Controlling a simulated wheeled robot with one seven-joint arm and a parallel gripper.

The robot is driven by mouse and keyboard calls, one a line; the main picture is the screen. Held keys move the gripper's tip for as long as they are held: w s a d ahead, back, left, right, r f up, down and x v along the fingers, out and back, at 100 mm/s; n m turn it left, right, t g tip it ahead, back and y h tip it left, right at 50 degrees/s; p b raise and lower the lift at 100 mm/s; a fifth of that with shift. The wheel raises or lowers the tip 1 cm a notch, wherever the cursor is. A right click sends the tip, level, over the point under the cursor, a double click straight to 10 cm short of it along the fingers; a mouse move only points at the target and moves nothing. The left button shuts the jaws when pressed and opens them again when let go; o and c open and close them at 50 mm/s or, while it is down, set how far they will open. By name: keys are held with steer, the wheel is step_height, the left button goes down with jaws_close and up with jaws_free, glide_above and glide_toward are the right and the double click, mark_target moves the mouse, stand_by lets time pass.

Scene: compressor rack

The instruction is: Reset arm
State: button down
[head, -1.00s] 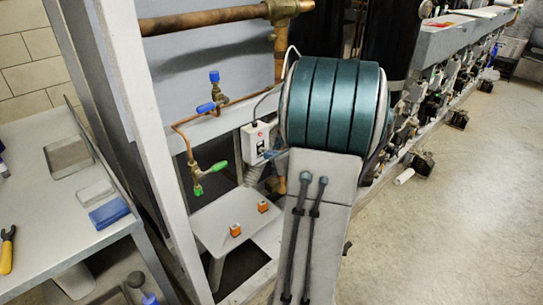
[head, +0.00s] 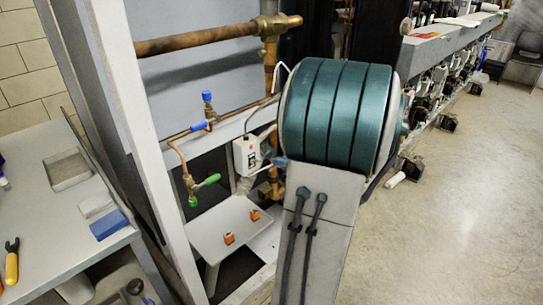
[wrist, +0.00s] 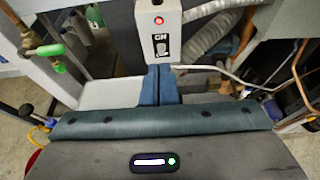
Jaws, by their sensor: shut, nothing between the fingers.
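My gripper (wrist: 158,86) shows in the wrist view with its two blue fingers pressed together, shut and empty. The fingers point at a white switch box (wrist: 160,32) with a lit red lamp and a rocker switch. In the picture the fingertips end just below the switch; the exact gap to the box is hard to judge. In the head view the switch box (head: 247,155) hangs on the rack frame, left of my large teal arm joint. Only a small blue bit of my gripper (head: 280,162) shows there, right of the box; the rest is hidden behind my arm.
A copper pipe with a blue-handled valve (head: 207,100) and a green-handled valve (head: 206,181) is left of the box. A small shelf (head: 213,218) below holds two orange blocks. A grey workbench (head: 50,220) stands at left.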

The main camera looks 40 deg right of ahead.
steer(key=shift+a, duration=0.1)
steer(key=s+a+r+n+g+y+p, duration=0.1)
steer(key=a+n+g+y, duration=0.25)
steer(key=a+n, duration=0.6)
steer(key=s+a+r+n+g+y+p, duration=0.15)
steer(key=a+n+g, duration=0.4)
steer(key=a, duration=0.75)
steer(key=s+a+n+g+h+p, duration=0.1)
steer(key=s+a+n+h, duration=0.2)
steer(key=n, duration=0.7)
steer(key=s+a+r+n+g+h, duration=0.1)
steer(key=s+a+n+h, duration=0.2)
steer(key=s+n, duration=0.4)
steer(key=shift+a+r+n+p, duration=0.3)
steer(key=shift+n+p, duration=0.05)
steer(key=shift+n, duration=1.05)
